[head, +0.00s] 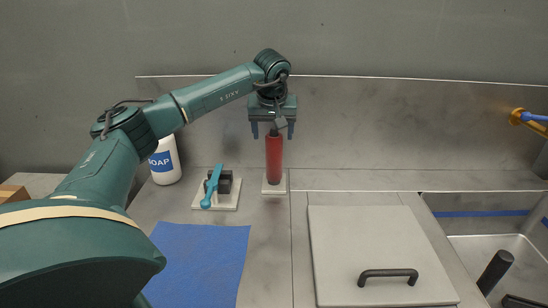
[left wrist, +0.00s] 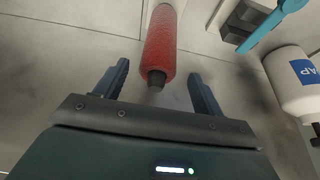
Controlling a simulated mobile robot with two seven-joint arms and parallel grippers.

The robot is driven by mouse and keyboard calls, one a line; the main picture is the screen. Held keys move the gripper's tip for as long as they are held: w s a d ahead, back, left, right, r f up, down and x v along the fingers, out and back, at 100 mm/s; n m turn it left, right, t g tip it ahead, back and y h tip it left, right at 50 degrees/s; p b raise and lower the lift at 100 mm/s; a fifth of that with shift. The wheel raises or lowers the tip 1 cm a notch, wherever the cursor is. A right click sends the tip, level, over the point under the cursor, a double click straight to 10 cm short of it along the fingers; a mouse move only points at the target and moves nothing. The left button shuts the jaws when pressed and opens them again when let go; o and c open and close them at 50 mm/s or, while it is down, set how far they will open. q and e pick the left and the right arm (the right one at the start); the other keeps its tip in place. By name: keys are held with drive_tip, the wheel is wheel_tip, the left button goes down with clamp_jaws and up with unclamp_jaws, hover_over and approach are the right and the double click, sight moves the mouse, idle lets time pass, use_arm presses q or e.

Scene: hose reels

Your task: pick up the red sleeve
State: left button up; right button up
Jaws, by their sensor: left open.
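The red sleeve (head: 274,158) stands upright on a small pale base (head: 274,186) near the back of the counter. In the left wrist view the red sleeve (left wrist: 160,45) has a dark tip and lies in line with the gap between my fingers. My left gripper (head: 273,132) points down right over the sleeve's top in the head view. In the left wrist view my left gripper (left wrist: 157,88) is open, with one finger on each side of the dark tip and nothing held. My right gripper is not in view.
A pale block (head: 229,204) with a blue-handled valve (head: 212,186) is left of the sleeve. A soap bottle (head: 165,162) stands behind my arm. A blue mat (head: 200,262) lies in front. A lid with a black handle (head: 375,240) and a sink (head: 495,262) are right.

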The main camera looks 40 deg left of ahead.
sight(274, 157)
use_arm(q)
drive_tip(key=shift+x, duration=1.55)
drive_tip(key=shift+w, duration=0.15)
drive_tip(key=shift+c, duration=0.2)
drive_tip(key=c, duration=1.3)
drive_tip(key=shift+r, duration=0.15)
